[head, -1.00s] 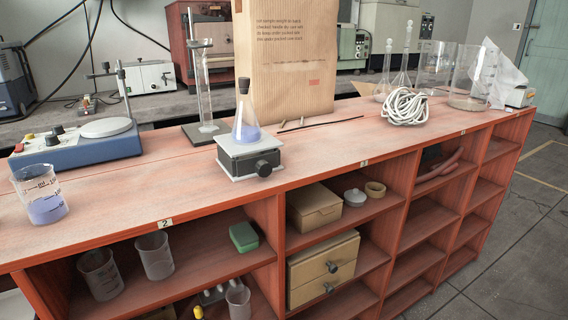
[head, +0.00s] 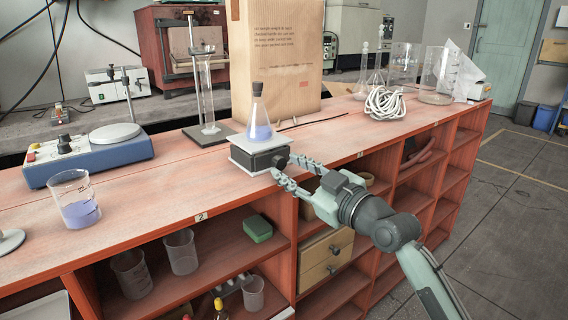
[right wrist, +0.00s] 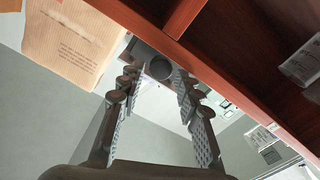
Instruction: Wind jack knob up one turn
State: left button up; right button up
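The lab jack (head: 256,160) stands on the bench top, a dark body between pale plates. A stoppered conical flask (head: 258,128) with violet liquid stands upright on it. The jack's dark knob (head: 280,161) faces the bench's front edge. My right gripper (head: 284,167) reaches in from the right, its fingertips close to the knob. In the right wrist view, the round knob (right wrist: 159,68) shows between the spread fingertips of the right gripper (right wrist: 157,78), with gaps on both sides. The right gripper is open and holds nothing. My left gripper is not in view.
A beaker of violet liquid (head: 76,200) and a blue stirrer (head: 88,153) stand left on the bench. A cylinder on a stand (head: 208,128) and a paper bag (head: 275,60) are behind the jack. Coiled white tubing (head: 384,103) lies right. Open shelves are below.

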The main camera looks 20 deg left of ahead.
aim_at(279, 163)
jog(key=shift+x, duration=1.4)
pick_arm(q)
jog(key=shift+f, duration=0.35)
pick_arm(e)
grip_shut()
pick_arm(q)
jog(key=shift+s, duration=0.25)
